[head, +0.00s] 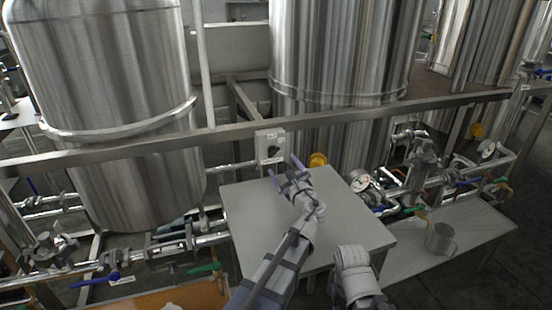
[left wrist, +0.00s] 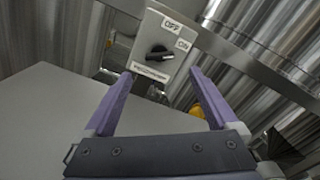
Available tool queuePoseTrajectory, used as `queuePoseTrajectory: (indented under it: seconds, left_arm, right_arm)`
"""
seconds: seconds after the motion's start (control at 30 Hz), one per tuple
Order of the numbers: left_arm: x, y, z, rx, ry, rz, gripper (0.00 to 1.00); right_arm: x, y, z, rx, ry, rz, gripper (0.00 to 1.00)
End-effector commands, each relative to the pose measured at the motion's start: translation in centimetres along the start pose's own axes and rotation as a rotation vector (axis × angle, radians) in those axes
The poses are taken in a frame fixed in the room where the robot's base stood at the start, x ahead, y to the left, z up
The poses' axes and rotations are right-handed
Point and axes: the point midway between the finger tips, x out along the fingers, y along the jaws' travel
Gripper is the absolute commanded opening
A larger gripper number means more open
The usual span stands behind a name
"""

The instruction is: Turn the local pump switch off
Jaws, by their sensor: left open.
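The pump switch is a grey box (head: 270,145) on the steel rail behind the small table. In the left wrist view the box (left wrist: 147,34) carries OFF and ON labels and a black rotary knob (left wrist: 158,53). The knob's long side lies roughly crosswise in that picture, with one end towards the ON label. My left gripper (head: 286,172), with purple fingers, is open in front of and below the box. In the left wrist view the left gripper (left wrist: 161,73) has its fingertips spread on either side of the knob, apparently short of it. My right gripper is not in view.
A grey table (head: 245,215) lies under my left arm. Large steel tanks (head: 340,60) stand behind the rail (head: 100,155). Pipes and valves with gauges (head: 360,181) lie to the right, near a metal mug (head: 440,238). Blue and green valve handles are at lower left.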

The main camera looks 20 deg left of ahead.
Motion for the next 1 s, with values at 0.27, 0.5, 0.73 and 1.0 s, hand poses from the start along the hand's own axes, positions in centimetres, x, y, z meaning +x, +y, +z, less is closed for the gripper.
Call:
queuePoseTrajectory:
  seconds: [0.27,0.5,0.73,1.0]
  left_arm:
    - [4.4,-0.1,-0.1,-0.001,-0.001,0.002,0.93]
    - [6.8,-0.1,0.0,-0.001,-0.001,0.001,0.93]
    - [7.2,0.0,0.0,-0.001,0.000,0.000,0.93]
    - [7.2,0.0,0.0,-0.001,0.000,0.000,0.79]
  right_arm:
    - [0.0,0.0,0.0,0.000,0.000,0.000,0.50]
    - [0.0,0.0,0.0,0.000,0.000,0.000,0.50]
    - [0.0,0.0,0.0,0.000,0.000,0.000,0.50]
    - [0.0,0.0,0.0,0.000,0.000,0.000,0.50]
